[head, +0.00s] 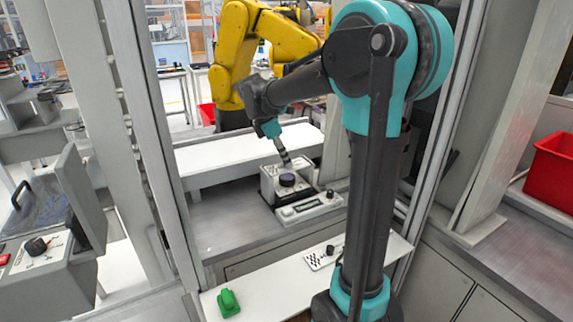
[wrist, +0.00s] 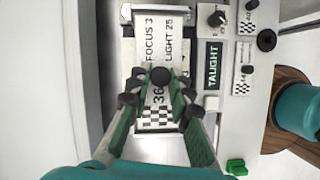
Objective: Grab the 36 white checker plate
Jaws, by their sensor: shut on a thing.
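The white checker plate marked 36 (wrist: 157,117) shows between my fingers in the wrist view, with a black-and-white checker patch at its near end. A dark round knob (wrist: 160,76) is at the fingertips. My gripper (wrist: 161,90) is shut on the plate, apparently at this knob; the fingers partly cover the plate and its number. In the head view my gripper (head: 285,160) reaches down over a small grey box station (head: 270,187) with a dark round top. I cannot tell whether the plate rests on the station or is lifted.
Labels FOCUS 3 and LIGHT 25 lie beyond the plate. A control panel (head: 308,207) reading TAUGHT stands beside the station. Other checker plates (wrist: 243,82) lie on the white front shelf (head: 265,285), with a green block (head: 228,303). A yellow robot arm (head: 235,55) stands behind.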

